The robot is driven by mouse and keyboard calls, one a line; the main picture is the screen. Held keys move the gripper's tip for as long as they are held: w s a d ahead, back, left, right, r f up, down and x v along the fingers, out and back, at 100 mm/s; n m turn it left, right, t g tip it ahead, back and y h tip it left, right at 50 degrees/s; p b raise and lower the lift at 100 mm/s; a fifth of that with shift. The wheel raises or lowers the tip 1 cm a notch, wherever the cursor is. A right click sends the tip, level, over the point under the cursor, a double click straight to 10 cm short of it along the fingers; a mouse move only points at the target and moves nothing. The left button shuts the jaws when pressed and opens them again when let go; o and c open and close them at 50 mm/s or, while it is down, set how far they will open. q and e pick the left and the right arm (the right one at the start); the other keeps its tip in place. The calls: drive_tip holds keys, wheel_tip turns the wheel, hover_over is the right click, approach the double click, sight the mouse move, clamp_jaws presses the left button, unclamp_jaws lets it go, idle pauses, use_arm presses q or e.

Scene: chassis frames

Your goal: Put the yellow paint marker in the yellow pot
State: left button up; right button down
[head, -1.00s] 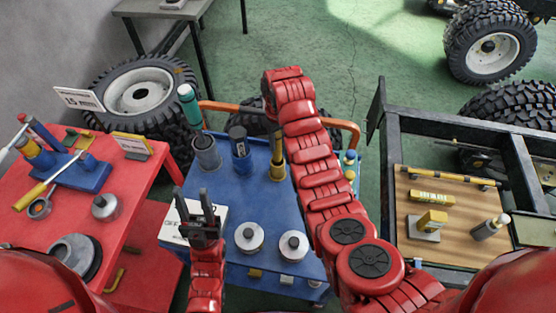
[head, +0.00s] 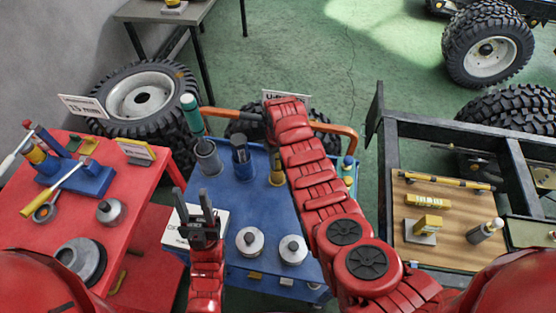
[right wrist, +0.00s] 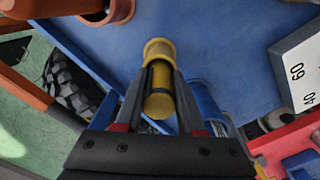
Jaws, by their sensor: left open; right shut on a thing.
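The yellow pot (head: 277,178) stands on the blue cart top (head: 262,208), right of the blue pot (head: 241,160). My right gripper (right wrist: 160,78) is shut on the yellow paint marker (right wrist: 158,104), pointing down over the yellow pot. In the right wrist view the marker's near end lines up with a yellow part (right wrist: 158,48) beyond it, seemingly the pot. I cannot tell how far inside the marker is. In the head view my right arm hides the marker and fingertips. My left gripper (head: 193,196) is open and empty over the cart's front left.
Two round metal weights (head: 250,241) sit at the cart's front. A red table (head: 130,205) is left and a chassis frame with a wooden board (head: 450,238) is right. An orange handle (head: 348,138) runs behind.

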sight(278, 155)
drive_tip(key=c, duration=0.5)
unclamp_jaws()
drive_tip(key=shift+r, duration=0.1)
wheel_tip(278, 155, up, 6)
drive_tip(key=shift+w+f+b, duration=0.1)
drive_tip(key=shift+f+b, duration=0.1)
drive_tip(key=shift+b, duration=0.85)
wheel_tip(278, 155, up, 6)
drive_tip(key=shift+f+p, duration=0.2)
drive_tip(key=shift+p, duration=1.05)
drive_tip(key=shift+r+p, duration=0.3)
drive_tip(key=shift+r, duration=0.2)
drive_tip(key=shift+f, duration=0.1)
